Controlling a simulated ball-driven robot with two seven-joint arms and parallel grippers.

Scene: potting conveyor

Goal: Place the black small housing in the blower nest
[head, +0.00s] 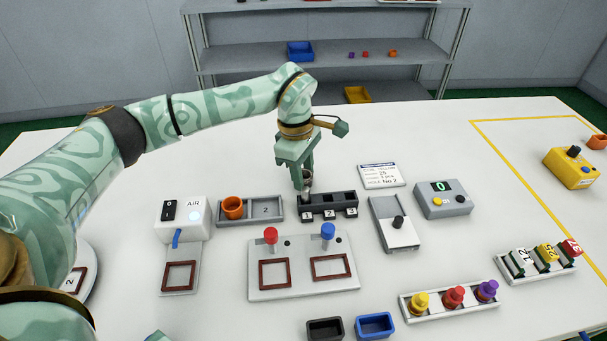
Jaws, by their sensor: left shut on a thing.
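A black open-topped box (325,329), which looks like the black small housing, sits on the table at the bottom edge. The blower is a white box marked AIR (182,217) with a blue nozzle. Its nest, a brown square frame (181,276) on a grey plate, lies in front of it and looks empty. My left gripper (303,184) points down at the black rack numbered 1, 2, 3 (329,206), over its left end. It is shut on a small greyish thing (307,184), mostly hidden by the fingers. My right gripper is not in view.
A blue box (375,325) sits beside the black one. A grey plate (302,287) with red and blue knobs and two brown frames lies between rack and boxes. An orange cup (233,207) stands in a tray. A rack (449,304) holds coloured knobs.

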